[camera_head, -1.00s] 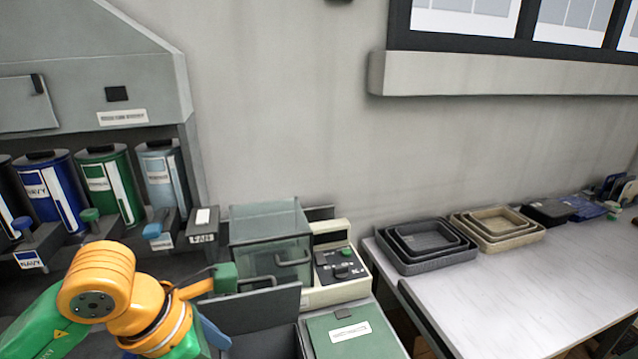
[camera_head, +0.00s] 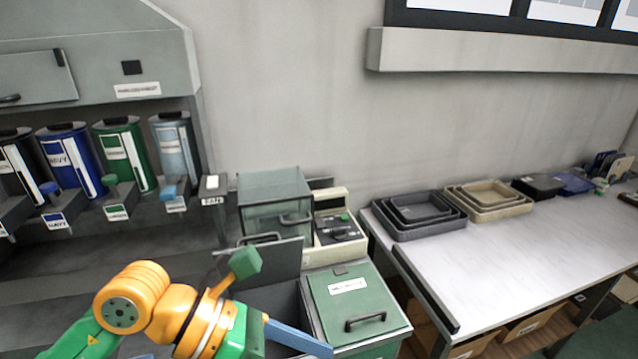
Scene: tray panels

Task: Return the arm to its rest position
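My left arm, orange and green, comes in from the lower left. Its end (camera_head: 255,315) is over the front of the dark machine, left of the green-lidded box (camera_head: 352,302). A green block on a short orange bar and a long blue bar stick out from the wrist. I cannot make out the fingertips clearly, nor whether they are apart. I see nothing held. My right arm and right gripper are out of view.
Black, navy, green (camera_head: 126,158) and light blue (camera_head: 175,150) canisters stand in a rack at left. A glass-sided box (camera_head: 272,205) and control unit (camera_head: 338,232) stand behind the arm. Grey trays (camera_head: 418,218) and beige trays (camera_head: 490,200) rest on the right table (camera_head: 510,260), whose front is clear.

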